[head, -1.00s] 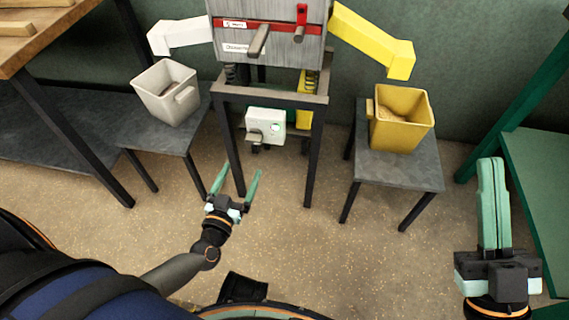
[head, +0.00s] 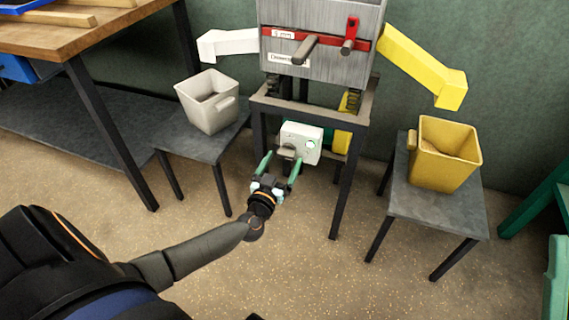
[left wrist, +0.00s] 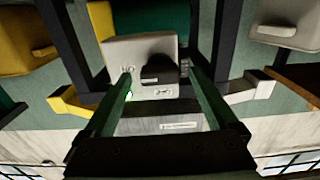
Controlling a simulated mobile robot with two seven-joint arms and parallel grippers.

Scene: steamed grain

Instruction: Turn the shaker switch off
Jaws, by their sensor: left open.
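The shaker's white switch box (head: 312,143) hangs under the shaker frame, with a dark lever (head: 287,153) on its front. In the left wrist view the box (left wrist: 122,58) shows upside down, with the dark lever (left wrist: 165,68) and a lit green lamp (left wrist: 129,96). My left gripper (head: 280,163) is open just in front of the box. In the left wrist view its fingers (left wrist: 160,78) stand on either side of the lever; contact cannot be told. Only a green finger part of my right gripper (head: 556,280) shows at the right edge.
The shaker body (head: 320,55) stands above on dark legs. A white bin (head: 207,112) on a stool is at left, a yellow bin (head: 430,175) on another at right. A wooden-topped table (head: 85,40) is at upper left. The floor in front is clear.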

